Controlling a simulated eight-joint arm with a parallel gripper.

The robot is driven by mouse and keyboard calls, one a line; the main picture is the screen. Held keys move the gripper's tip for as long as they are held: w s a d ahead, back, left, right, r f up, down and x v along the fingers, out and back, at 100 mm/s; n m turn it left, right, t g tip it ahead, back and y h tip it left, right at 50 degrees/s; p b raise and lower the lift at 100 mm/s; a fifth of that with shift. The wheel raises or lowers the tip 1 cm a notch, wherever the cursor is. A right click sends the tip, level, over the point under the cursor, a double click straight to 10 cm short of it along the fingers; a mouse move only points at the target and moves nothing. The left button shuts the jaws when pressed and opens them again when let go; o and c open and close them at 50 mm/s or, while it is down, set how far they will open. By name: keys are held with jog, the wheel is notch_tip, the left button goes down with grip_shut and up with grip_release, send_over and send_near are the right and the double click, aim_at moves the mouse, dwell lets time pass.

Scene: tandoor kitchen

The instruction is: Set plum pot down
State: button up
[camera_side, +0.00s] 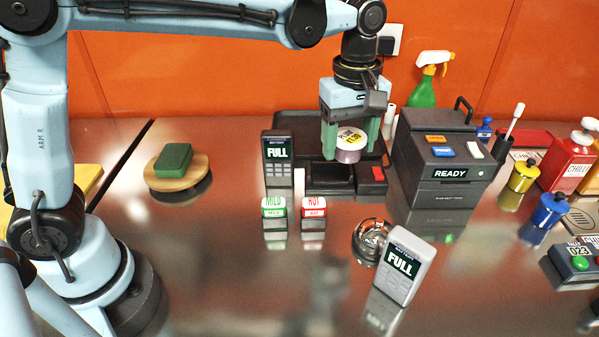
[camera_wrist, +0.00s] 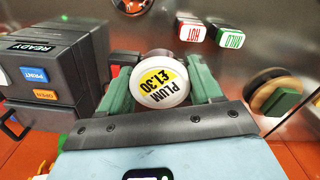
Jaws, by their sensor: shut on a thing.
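In the wrist view my gripper (camera_wrist: 160,90) holds the pot between the two fingertips, lid facing the camera. In the side view the pot is over the black tray-like unit (camera_side: 345,190). I cannot tell whether its base touches anything.
The black box marked READY (camera_side: 435,160) stands close on the right. A card terminal marked FULL (camera_side: 277,165) stands left. The steel counter at front left is clear.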

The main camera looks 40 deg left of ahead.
jog(key=shift+w+a+f, duration=1.1)
jog(key=shift+a+f, duration=0.35)
jog(key=shift+f, duration=0.3)
jog(key=shift+w+a+f, duration=1.05)
jog(key=shift+a+f, duration=0.35)
jog(key=shift+f, duration=0.4)
jog(key=shift+w+a+f, duration=1.1)
jog(key=shift+a+f, duration=0.35)
jog(key=shift+f, duration=0.3)
jog(key=shift+f, duration=0.55)
jog(key=o, duration=1.1)
jog(key=shift+c, duration=0.2)
jog(key=shift+r, duration=0.1)
